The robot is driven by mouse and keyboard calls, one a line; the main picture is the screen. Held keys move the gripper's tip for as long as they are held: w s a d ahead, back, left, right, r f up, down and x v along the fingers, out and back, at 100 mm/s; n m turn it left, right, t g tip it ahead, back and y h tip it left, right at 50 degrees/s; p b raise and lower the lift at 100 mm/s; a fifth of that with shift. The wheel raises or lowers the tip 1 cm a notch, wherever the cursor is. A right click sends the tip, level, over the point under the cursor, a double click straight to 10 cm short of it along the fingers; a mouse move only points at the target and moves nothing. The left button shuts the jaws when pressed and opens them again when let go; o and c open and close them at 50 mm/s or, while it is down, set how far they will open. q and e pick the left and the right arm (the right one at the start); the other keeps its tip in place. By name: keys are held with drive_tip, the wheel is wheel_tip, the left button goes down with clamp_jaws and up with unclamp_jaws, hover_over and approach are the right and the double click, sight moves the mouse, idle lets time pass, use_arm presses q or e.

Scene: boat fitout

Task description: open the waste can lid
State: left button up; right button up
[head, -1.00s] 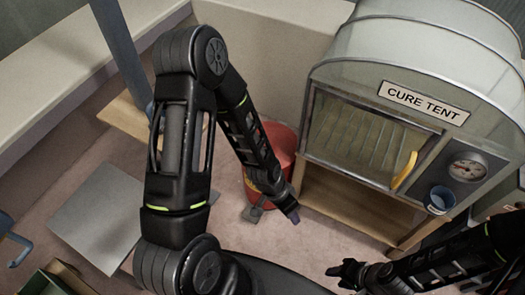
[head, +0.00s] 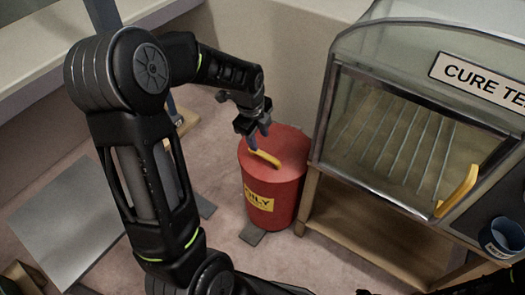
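The red waste can (head: 272,190) stands upright on the floor, with a yellow label on its front. Its round red lid looks shut, and a yellow handle (head: 264,158) lies across the lid's near left part. My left gripper (head: 259,137) points down just above the lid, at the far left end of the handle. Its two fingers look apart, with nothing seen between them. I cannot tell whether a fingertip touches the handle. Only a dark sliver of my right gripper (head: 366,292) shows at the bottom edge, so its fingers cannot be read.
The cure tent (head: 345,55), with a yellow handle on its front, stands on a wooden stand (head: 365,235) close to the can's right. A blue cup (head: 502,238) is at the right edge. A grey pedal-like plate (head: 252,234) lies at the can's foot. A grey panel (head: 68,222) lies left.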

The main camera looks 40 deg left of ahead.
sight(262, 153)
use_arm(q)
drive_tip(key=shift+w+f+b, duration=0.25)
drive_tip(key=shift+f+b, duration=0.1)
drive_tip(key=shift+f, duration=0.95)
drive_tip(key=shift+w+f+b, duration=0.25)
drive_tip(key=shift+f+b, duration=0.1)
drive_tip(key=shift+f, duration=0.95)
drive_tip(key=shift+w+f+b, duration=0.25)
drive_tip(key=shift+f+b, duration=0.1)
drive_tip(key=shift+f, duration=0.95)
clamp_jaws()
